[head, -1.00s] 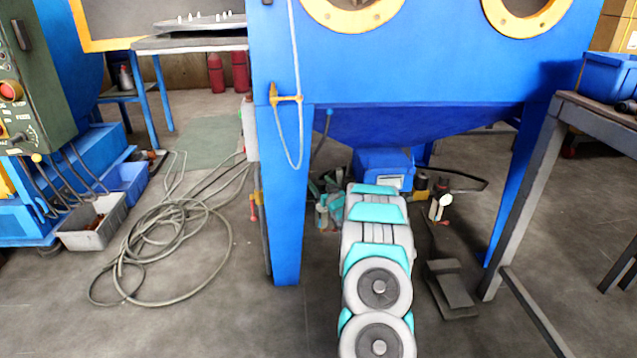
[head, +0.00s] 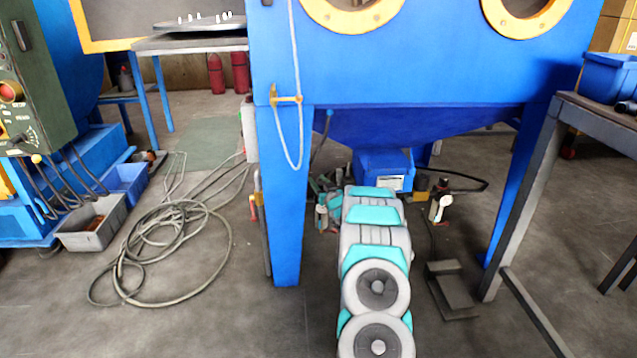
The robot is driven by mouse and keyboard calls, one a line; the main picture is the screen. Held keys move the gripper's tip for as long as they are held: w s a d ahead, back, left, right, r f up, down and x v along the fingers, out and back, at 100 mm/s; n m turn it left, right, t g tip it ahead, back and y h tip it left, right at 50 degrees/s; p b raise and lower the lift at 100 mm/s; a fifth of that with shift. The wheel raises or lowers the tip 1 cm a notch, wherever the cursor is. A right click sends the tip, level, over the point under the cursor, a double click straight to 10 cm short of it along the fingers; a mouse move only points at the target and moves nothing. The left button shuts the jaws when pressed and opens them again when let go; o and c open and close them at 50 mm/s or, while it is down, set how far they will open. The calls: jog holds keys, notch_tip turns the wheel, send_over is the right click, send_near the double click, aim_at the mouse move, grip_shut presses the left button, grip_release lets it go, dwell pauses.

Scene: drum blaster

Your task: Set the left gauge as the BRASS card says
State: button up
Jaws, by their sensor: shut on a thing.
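My gripper (head: 326,190) is small and partly hidden behind my own grey and teal arm, low beneath the blue blast cabinet (head: 420,70). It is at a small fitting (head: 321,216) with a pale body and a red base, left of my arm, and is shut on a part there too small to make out. A similar fitting with a round white dial (head: 445,200) stands right of my arm. The left gauge's face and needle cannot be made out. No card marked BRASS can be read; a pale label (head: 392,183) on the blue box under the hopper is illegible.
A blue cabinet leg (head: 287,210) stands close left of my gripper. A dark foot pedal (head: 450,288) lies on the floor at right, beside a grey table frame (head: 522,200). A coiled hose (head: 228,235) covers floor at left.

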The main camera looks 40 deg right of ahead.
grip_shut()
jog(key=shift+r+p, duration=0.15)
jog(key=shift+p, duration=0.2)
jog(key=n+y+p, duration=0.1)
jog(key=y+p, duration=0.1)
jog(key=n+y+p, duration=0.2)
jog(key=a+n+y+p, duration=0.1)
jog(key=y+p, duration=0.1)
jog(key=shift+y, duration=0.3)
jog(key=shift+f+n+y, duration=0.2)
jog(key=shift+n+y, duration=0.1)
jog(key=shift+n, duration=0.1)
jog(key=o, duration=0.9)
grip_release()
